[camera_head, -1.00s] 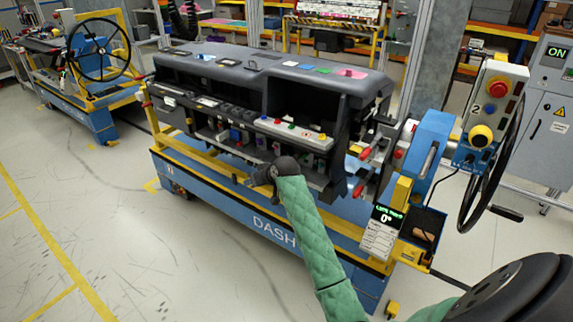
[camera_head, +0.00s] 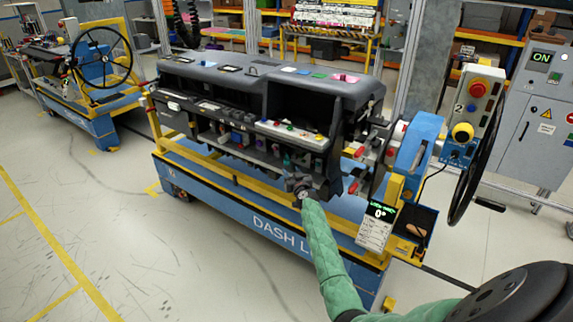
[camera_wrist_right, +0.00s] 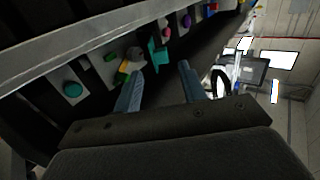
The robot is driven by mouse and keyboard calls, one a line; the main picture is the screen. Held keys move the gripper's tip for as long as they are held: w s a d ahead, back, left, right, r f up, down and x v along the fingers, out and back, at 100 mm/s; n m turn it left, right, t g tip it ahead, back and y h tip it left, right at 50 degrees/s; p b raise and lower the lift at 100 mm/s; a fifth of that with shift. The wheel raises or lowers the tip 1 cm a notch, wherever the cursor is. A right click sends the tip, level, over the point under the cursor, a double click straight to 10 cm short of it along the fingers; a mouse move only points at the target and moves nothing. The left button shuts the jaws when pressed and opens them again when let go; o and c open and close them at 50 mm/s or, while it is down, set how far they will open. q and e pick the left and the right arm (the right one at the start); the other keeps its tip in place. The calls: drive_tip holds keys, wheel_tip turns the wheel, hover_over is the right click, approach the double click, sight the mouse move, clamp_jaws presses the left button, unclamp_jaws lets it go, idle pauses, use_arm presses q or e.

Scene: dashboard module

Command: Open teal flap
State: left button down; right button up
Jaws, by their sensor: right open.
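A small teal piece (camera_wrist_right: 158,52), which looks like the flap, shows in the right wrist view just beyond my fingertips. It stands among coloured knobs under a grey ledge of the dashboard module (camera_head: 215,72). My right gripper (camera_wrist_right: 160,72) is open, with its two fingers apart and nothing seen between them. In the head view my right gripper (camera_head: 297,181) is at the lower front of the module, right of its middle. Whether a finger touches the teal piece cannot be told. My left gripper is not in view.
A round teal button (camera_wrist_right: 73,89) sits left of my fingers in the wrist view. The yellow and blue cart (camera_head: 240,212) carries the module. A steering wheel stand (camera_head: 425,140) is close on the right. The floor in front is clear.

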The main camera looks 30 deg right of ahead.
sight(287, 164)
drive_tip(key=b+x, duration=0.2)
drive_tip(key=x, duration=0.4)
drive_tip(key=shift+w+f, duration=0.1)
drive_tip(key=shift+x, duration=0.8)
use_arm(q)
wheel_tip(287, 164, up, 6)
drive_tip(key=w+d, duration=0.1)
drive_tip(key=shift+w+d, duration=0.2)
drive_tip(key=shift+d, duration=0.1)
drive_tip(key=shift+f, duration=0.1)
use_arm(e)
clamp_jaws()
